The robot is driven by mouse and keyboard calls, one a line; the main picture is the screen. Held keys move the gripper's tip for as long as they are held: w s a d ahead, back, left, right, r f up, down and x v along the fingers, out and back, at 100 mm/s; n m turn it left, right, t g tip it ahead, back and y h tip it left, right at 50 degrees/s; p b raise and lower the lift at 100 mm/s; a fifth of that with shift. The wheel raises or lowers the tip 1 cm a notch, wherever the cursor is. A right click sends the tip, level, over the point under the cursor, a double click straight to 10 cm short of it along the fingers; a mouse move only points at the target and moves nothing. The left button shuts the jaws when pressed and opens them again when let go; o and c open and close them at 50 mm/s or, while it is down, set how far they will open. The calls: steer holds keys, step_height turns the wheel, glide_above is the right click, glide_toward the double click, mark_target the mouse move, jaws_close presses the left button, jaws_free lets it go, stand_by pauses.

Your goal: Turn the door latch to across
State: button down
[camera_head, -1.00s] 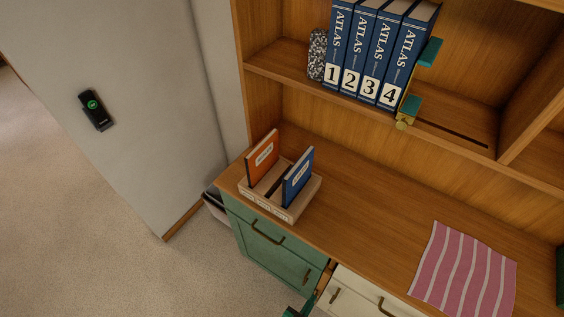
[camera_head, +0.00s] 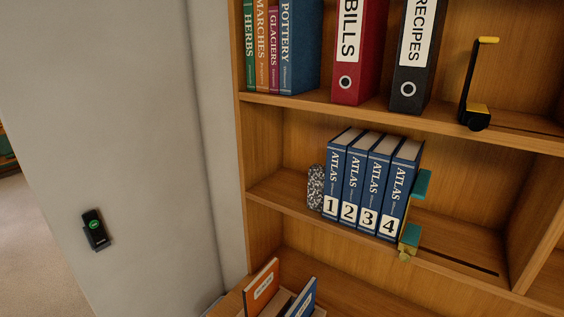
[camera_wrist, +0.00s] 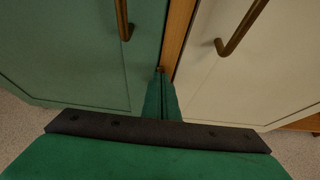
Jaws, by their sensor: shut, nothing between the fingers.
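No door latch can be made out for certain in either view. In the wrist view, a green cabinet front (camera_wrist: 75,50) fills the left and a cream front (camera_wrist: 255,70) the right, with a wooden strip (camera_wrist: 176,35) between them. A dark bronze handle (camera_wrist: 123,20) is on the green front and another bronze handle (camera_wrist: 240,30) is on the cream one. My gripper (camera_wrist: 161,74) is shut and empty, its green fingers together near the foot of the strip. What lies just behind the fingertips is hidden. The head view shows neither the gripper nor these fronts.
In the head view, wooden shelves hold blue atlases (camera_head: 365,185), binders (camera_head: 358,50) and a black and yellow tool (camera_head: 475,85). Orange (camera_head: 262,288) and blue books stand below. A grey wall (camera_head: 130,130) with a small black device (camera_head: 95,230) is at left.

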steer(key=shift+a+r, duration=0.1)
steer(key=shift+r, duration=0.1)
steer(key=shift+s+a, duration=0.55)
steer(key=shift+s, duration=0.3)
steer(key=shift+s+a, duration=0.55)
steer(key=shift+s, duration=0.25)
steer(key=shift+s+a, duration=0.55)
steer(key=shift+s, duration=0.3)
steer(key=w+d, duration=0.3)
steer(key=d, duration=0.2)
steer(key=shift+w+d+f, duration=0.2)
steer(key=shift+w+d, duration=0.05)
steer(key=shift+w, duration=0.05)
steer(key=shift+w+a+f, duration=0.1)
steer(key=shift+w+a, duration=0.05)
steer(key=shift+w, duration=0.05)
steer(key=shift+a, duration=0.2)
